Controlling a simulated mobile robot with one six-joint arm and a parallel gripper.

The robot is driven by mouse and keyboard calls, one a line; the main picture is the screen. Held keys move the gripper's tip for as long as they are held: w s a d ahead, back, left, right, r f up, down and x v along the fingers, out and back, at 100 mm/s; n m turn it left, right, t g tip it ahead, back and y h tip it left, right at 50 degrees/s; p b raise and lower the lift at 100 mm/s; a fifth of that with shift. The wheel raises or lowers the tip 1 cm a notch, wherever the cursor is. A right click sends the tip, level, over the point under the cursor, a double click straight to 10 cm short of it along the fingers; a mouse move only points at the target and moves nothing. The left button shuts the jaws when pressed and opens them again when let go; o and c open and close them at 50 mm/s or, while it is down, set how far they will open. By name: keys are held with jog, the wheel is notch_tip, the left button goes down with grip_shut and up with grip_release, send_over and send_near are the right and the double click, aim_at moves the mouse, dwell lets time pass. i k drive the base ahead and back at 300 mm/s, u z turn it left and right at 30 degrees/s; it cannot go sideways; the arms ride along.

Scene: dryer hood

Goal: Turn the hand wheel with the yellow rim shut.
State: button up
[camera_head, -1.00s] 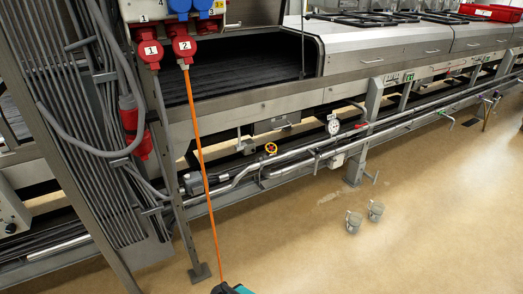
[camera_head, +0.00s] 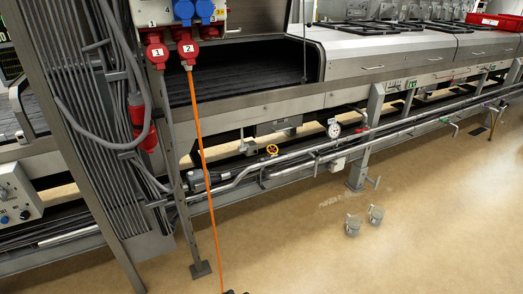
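My gripper is not in view, and nothing of mine is seen touching the wheel.
An orange cable (camera_head: 203,160) hangs from red plugs (camera_head: 187,52) to the floor, left of the wheel. A steel post (camera_head: 182,200) stands behind it. A round gauge (camera_head: 333,129) is right of the wheel. Two small cups (camera_head: 352,225) are on the open floor.

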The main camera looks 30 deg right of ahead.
aim_at(272, 149)
jog(key=z, duration=0.15)
jog(key=i, duration=0.95)
jog(key=u, duration=0.05)
